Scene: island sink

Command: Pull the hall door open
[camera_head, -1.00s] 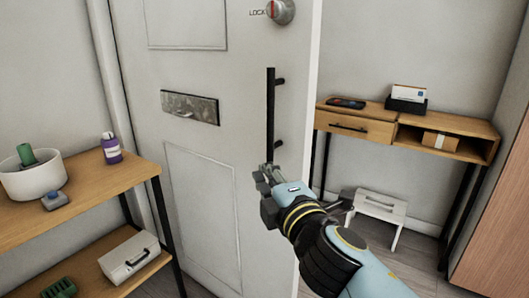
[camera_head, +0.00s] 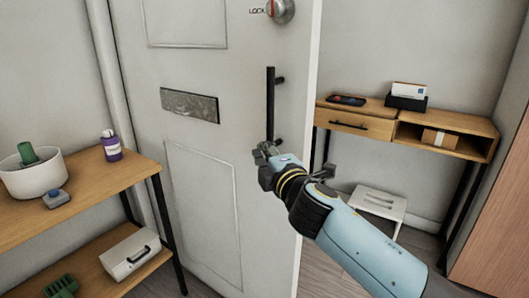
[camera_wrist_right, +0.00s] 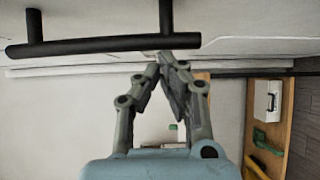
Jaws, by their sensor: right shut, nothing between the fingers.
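The hall door (camera_head: 150,145) is a pale panelled door with a mail slot plate (camera_head: 190,105) and a round lock (camera_head: 280,10) near its right edge. The door stands ajar, its right edge away from the wall behind. Its black vertical bar handle (camera_head: 270,105) is on two posts. My right gripper (camera_head: 264,150) is at the handle's lower end. In the right wrist view the handle (camera_wrist_right: 100,45) lies across the top, and the shut, empty fingertips (camera_wrist_right: 168,58) are just by its end. Whether they touch it is unclear. My left gripper is out of view.
A wooden shelf unit (camera_head: 95,190) with a white bowl (camera_head: 35,180), a purple bottle (camera_head: 111,147) and a white case (camera_head: 130,253) stands at left. A desk (camera_head: 460,124) and a white stool (camera_head: 378,203) stand behind the door at right. Floor shows between door and stool.

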